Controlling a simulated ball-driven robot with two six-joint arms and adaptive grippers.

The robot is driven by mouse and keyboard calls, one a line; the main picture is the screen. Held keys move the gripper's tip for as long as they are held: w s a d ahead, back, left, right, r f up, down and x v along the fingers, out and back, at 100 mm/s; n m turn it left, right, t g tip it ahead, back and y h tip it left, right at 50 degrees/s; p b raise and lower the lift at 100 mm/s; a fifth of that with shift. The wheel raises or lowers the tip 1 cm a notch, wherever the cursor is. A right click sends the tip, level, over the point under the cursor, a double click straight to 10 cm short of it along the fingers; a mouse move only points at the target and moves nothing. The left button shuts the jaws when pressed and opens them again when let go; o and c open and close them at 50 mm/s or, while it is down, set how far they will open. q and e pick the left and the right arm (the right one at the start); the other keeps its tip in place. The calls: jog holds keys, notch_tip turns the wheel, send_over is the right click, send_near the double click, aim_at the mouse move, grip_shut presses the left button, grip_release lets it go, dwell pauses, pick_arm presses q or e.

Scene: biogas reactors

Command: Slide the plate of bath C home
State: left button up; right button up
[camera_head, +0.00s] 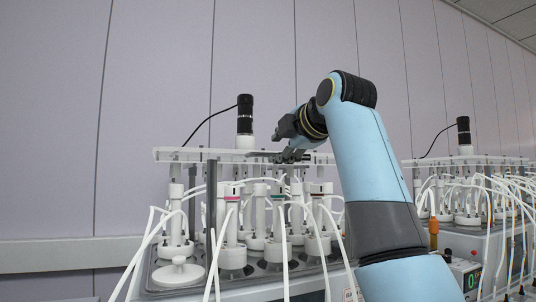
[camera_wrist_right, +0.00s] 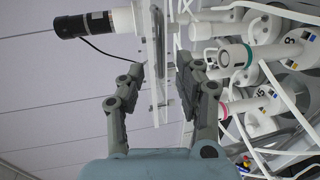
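A pale flat plate (camera_head: 190,154) lies across the top of the nearer bath, with a black motor (camera_head: 245,115) standing on it. No letter naming this bath is readable. My right gripper (camera_head: 266,146) is at the plate's near side, right of the motor. In the right wrist view the plate (camera_wrist_right: 160,42) shows edge-on between the two fingers of my right gripper (camera_wrist_right: 161,70). The fingers are apart, with a visible gap on each side of the plate. Part of the plate is hidden behind my right arm in the head view. My left gripper is not in view.
White reactor bottles (camera_head: 232,250) with coloured rings and many white tubes stand under the plate. A loose white lid (camera_head: 179,272) is at the bath's front left. Another bath with a motor (camera_head: 463,131) and a control box (camera_head: 466,274) stand right. A wall is behind.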

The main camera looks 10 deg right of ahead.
aim_at(270, 154)
jog(key=x, duration=0.3)
jog(key=shift+w+a, duration=0.1)
jog(key=shift+w, duration=0.25)
jog(key=x, duration=0.3)
jog(key=shift+s+f+p, duration=0.1)
jog(key=shift+f+p, duration=0.05)
jog(key=shift+p, duration=0.25)
jog(key=shift+c, duration=1.5)
grip_shut()
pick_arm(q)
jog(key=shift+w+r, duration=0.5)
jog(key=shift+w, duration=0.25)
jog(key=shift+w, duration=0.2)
